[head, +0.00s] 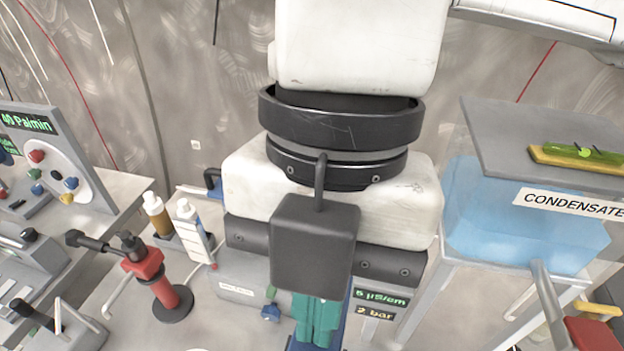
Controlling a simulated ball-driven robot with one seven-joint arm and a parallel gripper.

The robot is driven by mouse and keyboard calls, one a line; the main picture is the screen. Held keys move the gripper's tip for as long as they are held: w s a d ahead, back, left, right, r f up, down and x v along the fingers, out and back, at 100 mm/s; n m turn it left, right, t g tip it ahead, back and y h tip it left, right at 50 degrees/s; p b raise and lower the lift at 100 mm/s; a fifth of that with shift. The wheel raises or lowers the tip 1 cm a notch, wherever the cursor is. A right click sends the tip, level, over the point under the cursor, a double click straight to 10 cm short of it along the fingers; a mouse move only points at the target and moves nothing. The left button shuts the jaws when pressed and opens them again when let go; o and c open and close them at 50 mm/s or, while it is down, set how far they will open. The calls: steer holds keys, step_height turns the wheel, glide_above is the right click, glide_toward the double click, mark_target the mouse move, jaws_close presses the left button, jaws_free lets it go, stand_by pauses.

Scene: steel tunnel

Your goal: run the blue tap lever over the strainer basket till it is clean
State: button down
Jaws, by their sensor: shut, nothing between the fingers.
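My gripper (316,322) points down at the bottom centre. Its teal fingers appear together, with nothing seen between them; my dark wrist block hides their upper part, and the tips are near the picture's bottom edge. A small blue part (270,313) sits left of the fingers, low on a grey unit; I cannot tell whether it is the tap lever. A blue surface (341,325) shows partly behind the fingers. I cannot make out the strainer basket; my arm covers much of the middle.
A grey unit with readouts (380,299) "6 µS/cm" and "2 bar" stands behind the gripper. A clear tank (520,235) labelled "CONDENSATE" is at right. A red stand (155,285), bottles (157,214) in a caddy and a control panel (55,160) are at left.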

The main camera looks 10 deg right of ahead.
steer(key=shift+s+f, duration=0.1)
steer(key=shift+f, duration=0.1)
steer(key=shift+s+f+b, duration=0.15)
steer(key=shift+f+b, duration=0.3)
steer(key=shift+b, duration=0.35)
steer(key=shift+s+a+f+b, duration=0.2)
steer(key=shift+s+f+b, duration=0.25)
steer(key=shift+b, duration=0.55)
steer(key=shift+w+r+p, duration=0.1)
steer(key=shift+r+p, duration=0.15)
steer(key=shift+p, duration=0.05)
stand_by(1.2)
steer(key=shift+p+v, duration=0.45)
steer(key=shift+v, duration=0.35)
